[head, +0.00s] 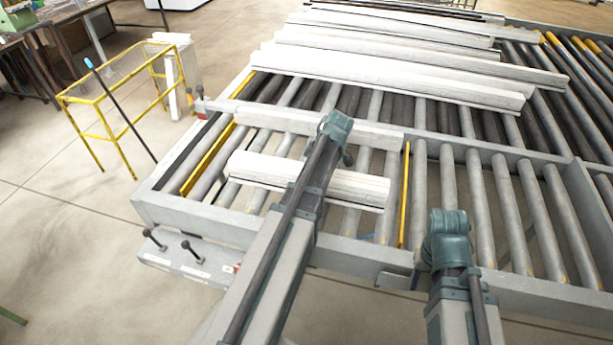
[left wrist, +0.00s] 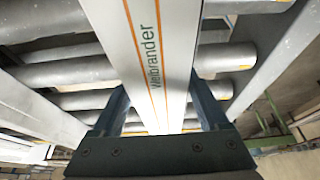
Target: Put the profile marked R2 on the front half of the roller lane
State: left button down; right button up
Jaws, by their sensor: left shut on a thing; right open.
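My left gripper (left wrist: 160,115) is shut on a white profile (left wrist: 150,45) with orange stripes and the word "Weibrander"; its fingers stand on either side. In the head view my left arm hides most of this grip. It seems to be on the nearer short white profile (head: 255,172), over the front part of the roller lane (head: 205,178). A second short white profile (head: 270,120) lies behind it, parallel. No R2 mark is readable. My right gripper (head: 438,262) is open and empty by the lane's front rail, right of the profiles; its fingers are barely visible.
Several long white profiles (head: 390,78) lie across the rollers at the back. Bare rollers (head: 490,205) are free at the right. A yellow frame (head: 100,128) stands on the floor at the left.

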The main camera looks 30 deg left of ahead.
pick_arm(q)
grip_release()
jog(key=p+v, duration=1.1)
jog(key=v, duration=0.1)
jog(key=shift+d, duration=0.1)
jog(key=shift+d+f, duration=0.1)
jog(key=shift+d, duration=0.05)
jog(key=s+d+m+h, duration=0.1)
jog(key=s+d+m, duration=0.8)
jog(key=d+m, duration=0.3)
jog(key=s+d+f+m+h, duration=0.1)
jog(key=s+d+m+h, duration=0.1)
jog(key=s+d+m, duration=0.6)
jog(key=d+m, duration=0.4)
jog(key=d, duration=0.1)
jog(key=shift+s+f+m+t, duration=0.25)
jog(key=shift+s+m+t, duration=0.05)
jog(key=shift+s, duration=0.1)
